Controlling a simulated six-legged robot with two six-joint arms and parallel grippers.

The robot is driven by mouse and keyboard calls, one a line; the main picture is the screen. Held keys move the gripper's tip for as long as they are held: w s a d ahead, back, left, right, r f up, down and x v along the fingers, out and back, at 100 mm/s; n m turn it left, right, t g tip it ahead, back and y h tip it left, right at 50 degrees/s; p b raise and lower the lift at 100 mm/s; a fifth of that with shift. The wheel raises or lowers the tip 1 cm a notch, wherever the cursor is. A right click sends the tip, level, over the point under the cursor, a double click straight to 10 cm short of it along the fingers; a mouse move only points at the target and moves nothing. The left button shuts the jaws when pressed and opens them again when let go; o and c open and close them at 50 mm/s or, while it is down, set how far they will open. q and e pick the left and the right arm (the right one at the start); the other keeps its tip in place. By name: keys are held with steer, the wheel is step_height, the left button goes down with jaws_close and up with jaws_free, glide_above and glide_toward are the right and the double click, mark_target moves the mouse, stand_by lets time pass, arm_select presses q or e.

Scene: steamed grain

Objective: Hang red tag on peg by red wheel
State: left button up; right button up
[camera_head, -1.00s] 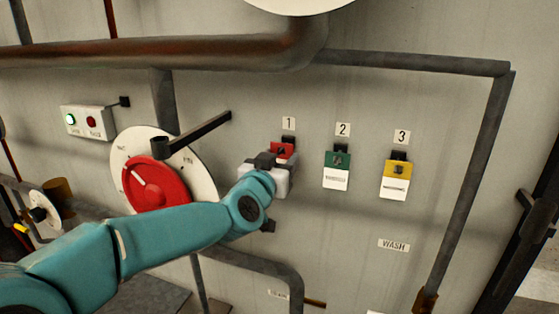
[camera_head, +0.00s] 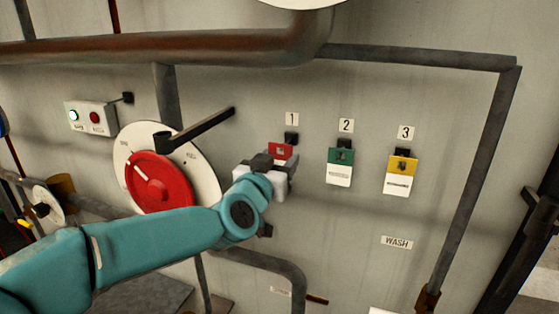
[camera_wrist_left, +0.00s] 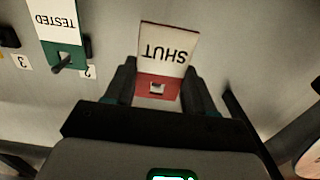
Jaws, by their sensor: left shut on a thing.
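My left gripper (camera_head: 278,168) is shut on the red tag (camera_head: 280,152), in front of the wall just below and left of the black peg (camera_head: 291,138) under label 1. In the left wrist view the red tag (camera_wrist_left: 158,88) sits between the fingers, its white part reading SHUT upside down. The tag looks clear of that peg. The red wheel (camera_head: 158,183), on a white disc, is left of the gripper. A small black peg (camera_head: 128,97) sticks out above the wheel, and a dark block (camera_head: 266,230) shows below the gripper. My right gripper is not in view.
A green tag (camera_head: 340,158) and a yellow tag (camera_head: 402,167) hang on pegs 2 and 3. A dark lever (camera_head: 205,128) juts out between the wheel and the gripper. A thick pipe (camera_head: 150,48) runs above; a box with lights (camera_head: 90,117) is at upper left.

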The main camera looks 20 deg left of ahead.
arm_select(q)
steer(key=shift+s, duration=0.35)
steer(key=s, duration=0.6)
stand_by(0.6)
steer(key=shift+w+a, duration=0.1)
steer(key=shift+f, duration=0.1)
